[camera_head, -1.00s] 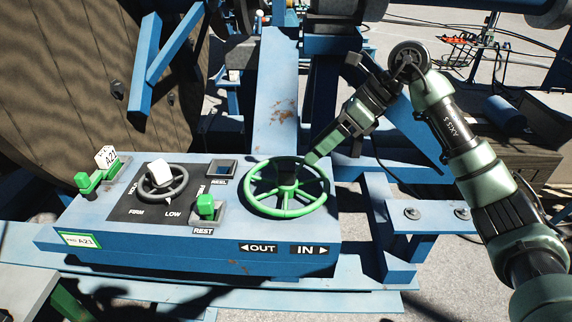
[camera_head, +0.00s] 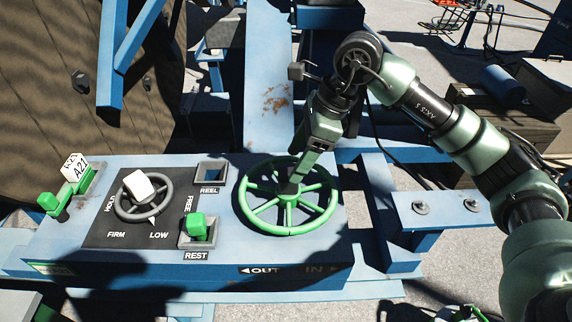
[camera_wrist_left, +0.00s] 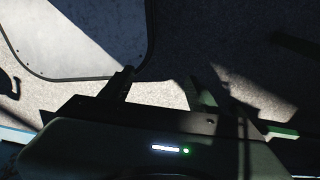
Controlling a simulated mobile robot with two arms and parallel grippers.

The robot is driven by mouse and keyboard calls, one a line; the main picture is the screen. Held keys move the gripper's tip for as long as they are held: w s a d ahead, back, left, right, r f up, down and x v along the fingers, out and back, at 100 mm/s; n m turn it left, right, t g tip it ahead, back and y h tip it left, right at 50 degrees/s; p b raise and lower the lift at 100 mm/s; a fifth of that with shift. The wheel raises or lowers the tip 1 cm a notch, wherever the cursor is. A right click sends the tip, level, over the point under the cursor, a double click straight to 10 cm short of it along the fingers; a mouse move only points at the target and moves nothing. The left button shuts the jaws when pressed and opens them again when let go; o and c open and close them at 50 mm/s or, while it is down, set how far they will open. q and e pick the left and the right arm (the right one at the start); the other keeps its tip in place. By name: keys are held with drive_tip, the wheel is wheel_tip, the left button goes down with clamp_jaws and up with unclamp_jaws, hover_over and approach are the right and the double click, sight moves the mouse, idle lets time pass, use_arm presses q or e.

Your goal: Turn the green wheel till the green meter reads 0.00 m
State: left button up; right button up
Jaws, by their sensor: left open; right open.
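The green wheel (camera_head: 288,228), a spoked ring, lies on the blue control box (camera_head: 215,262) in the head view. My right gripper (camera_head: 297,180) points down over the wheel's upper middle, near the hub. Its fingers are partly hidden, and I cannot tell whether they touch the wheel. It is open. In the left wrist view my left gripper (camera_wrist_left: 170,88) is open and empty above grey ground. OUT and IN labels (camera_head: 290,270) are on the box's front, partly in shadow. No green meter is readable in these views.
Left of the wheel are a dark knob wheel (camera_head: 143,195) with a white pointer, a green REST/FREE lever (camera_head: 196,228) and a green lever with an A21 tag (camera_head: 75,168). A large wooden reel (camera_head: 50,90) stands at the back left. Blue frame beams surround the box.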

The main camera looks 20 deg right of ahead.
sight(289, 173)
drive_tip(key=shift+s+a+f+p, duration=0.1)
drive_tip(key=shift+a+f+p, duration=0.2)
drive_tip(key=shift+f, duration=0.3)
drive_tip(key=shift+s+a+f+p, duration=0.1)
drive_tip(key=shift+a+f+p, duration=0.15)
drive_tip(key=shift+f, duration=0.3)
drive_tip(key=shift+w+x, duration=0.25)
drive_tip(key=shift+x, duration=0.8)
drive_tip(key=shift+w+f, duration=0.1)
drive_tip(key=shift+f, duration=0.15)
clamp_jaws()
use_arm(q)
drive_tip(key=shift+s+r, duration=0.65)
drive_tip(key=shift+r, duration=0.25)
